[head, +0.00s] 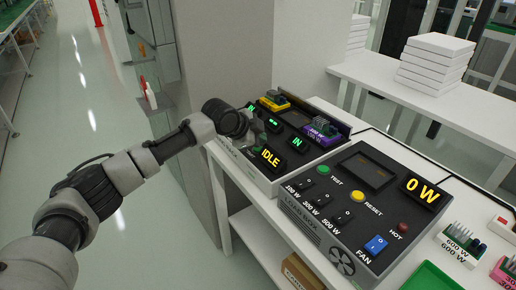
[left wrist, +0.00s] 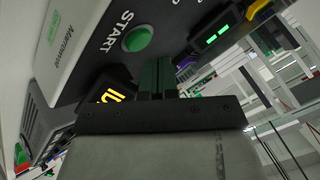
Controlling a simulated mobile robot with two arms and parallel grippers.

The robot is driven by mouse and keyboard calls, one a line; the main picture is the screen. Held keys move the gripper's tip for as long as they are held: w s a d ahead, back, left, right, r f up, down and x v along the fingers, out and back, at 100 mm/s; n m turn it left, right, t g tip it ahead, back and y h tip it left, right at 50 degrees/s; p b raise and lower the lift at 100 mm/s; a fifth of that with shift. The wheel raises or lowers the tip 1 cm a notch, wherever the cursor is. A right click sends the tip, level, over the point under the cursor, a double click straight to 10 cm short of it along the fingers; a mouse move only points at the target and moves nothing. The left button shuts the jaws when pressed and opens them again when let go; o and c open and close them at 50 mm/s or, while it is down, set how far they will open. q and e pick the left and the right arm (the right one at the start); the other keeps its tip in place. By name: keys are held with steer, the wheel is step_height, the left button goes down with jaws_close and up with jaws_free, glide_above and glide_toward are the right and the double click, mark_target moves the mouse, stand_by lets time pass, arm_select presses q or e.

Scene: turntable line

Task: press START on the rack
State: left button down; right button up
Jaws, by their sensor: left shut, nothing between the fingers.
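The rack (head: 243,169) is a pale box with a dark sloped panel; its yellow display (head: 270,157) reads IDLE. The START button (left wrist: 138,39) is a round green button beside the white word START in the left wrist view. My left gripper (head: 258,134) is over the rack's near left part. Its fingers show together and empty in the left wrist view (left wrist: 158,77), just below and right of the START button in the picture. I cannot tell whether they touch anything. My right gripper is not in view.
The dark load box (head: 310,218) stands right of the rack, with TEST, RESET and FAN controls and a display reading 0 W. A yellow module (head: 273,101) and a purple module (head: 320,131) sit at the rack's back. A grey column rises behind my arm.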

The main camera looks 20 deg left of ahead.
mark_target(258, 149)
arm_select(q)
steer(key=shift+f, duration=0.1)
stand_by(0.5)
steer(key=shift+f, duration=0.35)
steer(key=shift+f+p, duration=0.3)
steer(key=shift+f, duration=0.1)
stand_by(0.7)
steer(key=shift+r+p, duration=0.85)
steer(key=shift+p, duration=0.1)
step_height(258, 149, up, 5)
steer(key=p, duration=0.5)
